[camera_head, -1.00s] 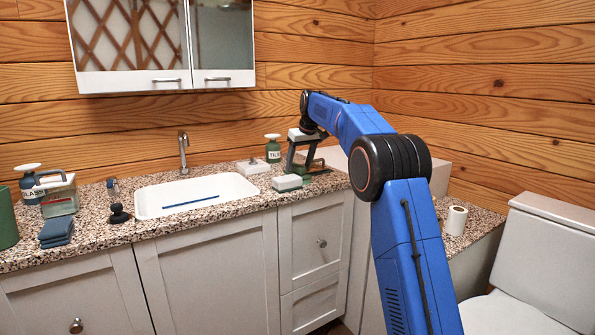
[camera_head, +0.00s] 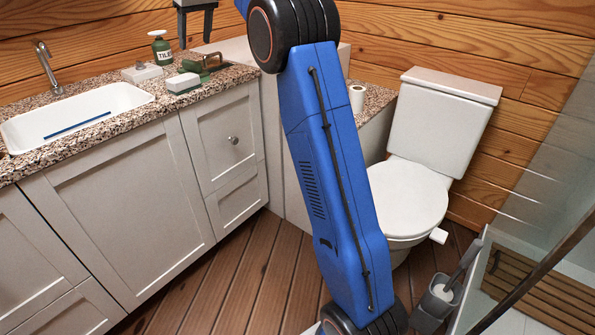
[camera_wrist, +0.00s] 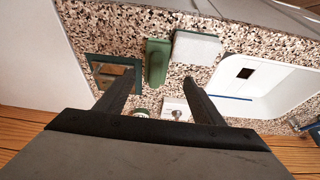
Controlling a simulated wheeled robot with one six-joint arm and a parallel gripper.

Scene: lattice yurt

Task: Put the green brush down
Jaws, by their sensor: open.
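The green brush (camera_head: 191,66) lies on the speckled counter, right behind a white block (camera_head: 182,83). In the wrist view the brush (camera_wrist: 157,62) is a rounded green bar, lying close beside the white block (camera_wrist: 196,48). My gripper (camera_head: 195,38) is above the counter at the top of the head view, its two dark fingers apart and empty. In the wrist view my gripper (camera_wrist: 158,77) has clear space between its fingers, and the brush lies below and beyond the tips, not held.
A TILE bottle (camera_head: 161,48) and a white box (camera_head: 142,72) stand left, by the sink (camera_head: 75,113). A paper roll (camera_head: 357,97) and toilet (camera_head: 410,190) are to the right.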

